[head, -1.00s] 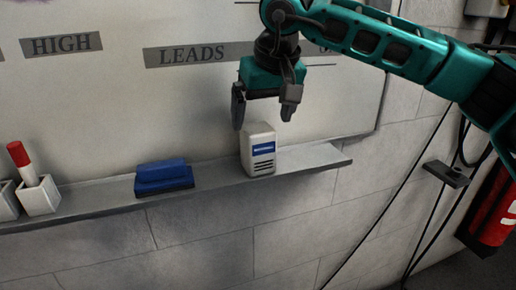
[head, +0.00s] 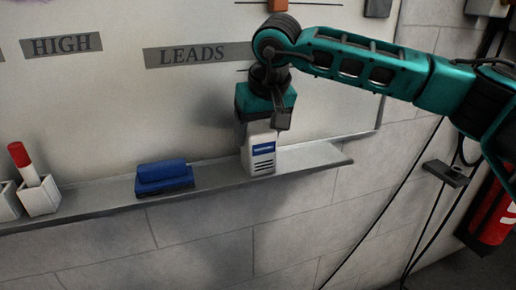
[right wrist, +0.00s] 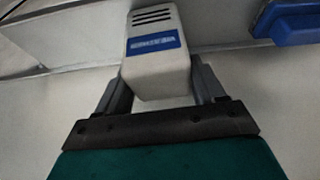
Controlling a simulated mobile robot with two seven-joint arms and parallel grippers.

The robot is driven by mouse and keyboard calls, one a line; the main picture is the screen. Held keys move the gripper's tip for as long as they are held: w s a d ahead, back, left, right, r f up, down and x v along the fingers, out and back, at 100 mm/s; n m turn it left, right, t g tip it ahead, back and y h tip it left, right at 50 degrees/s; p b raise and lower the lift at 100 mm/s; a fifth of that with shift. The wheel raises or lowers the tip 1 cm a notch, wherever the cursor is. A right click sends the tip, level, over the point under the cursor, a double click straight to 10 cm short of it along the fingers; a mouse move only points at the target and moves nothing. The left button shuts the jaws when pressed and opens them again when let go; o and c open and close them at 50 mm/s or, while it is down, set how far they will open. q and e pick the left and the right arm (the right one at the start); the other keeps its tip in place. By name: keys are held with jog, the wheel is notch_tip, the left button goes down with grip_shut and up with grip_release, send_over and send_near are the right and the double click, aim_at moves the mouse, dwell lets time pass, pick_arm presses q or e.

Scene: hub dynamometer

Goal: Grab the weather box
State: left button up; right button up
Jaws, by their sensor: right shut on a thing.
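The weather box (head: 261,154) is a small white box with a blue label and dark slots on its front. It stands upright on the grey ledge (head: 215,180) under the whiteboard, towards the ledge's right end. My right gripper (head: 262,128) is above it, pointing down, with its fingers shut on the box's upper part. In the right wrist view the weather box (right wrist: 157,50) sits between the two fingers (right wrist: 162,92), one on each side. My left gripper is not in view.
A blue eraser (head: 164,178) lies on the ledge to the left of the box. Further left is a white holder (head: 40,197) with a red-capped marker (head: 23,163). A red extinguisher (head: 492,215) and dark cables hang on the wall at right.

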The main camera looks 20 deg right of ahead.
jog(key=c, duration=0.5)
jog(key=shift+r, duration=0.1)
jog(key=shift+c, duration=0.2)
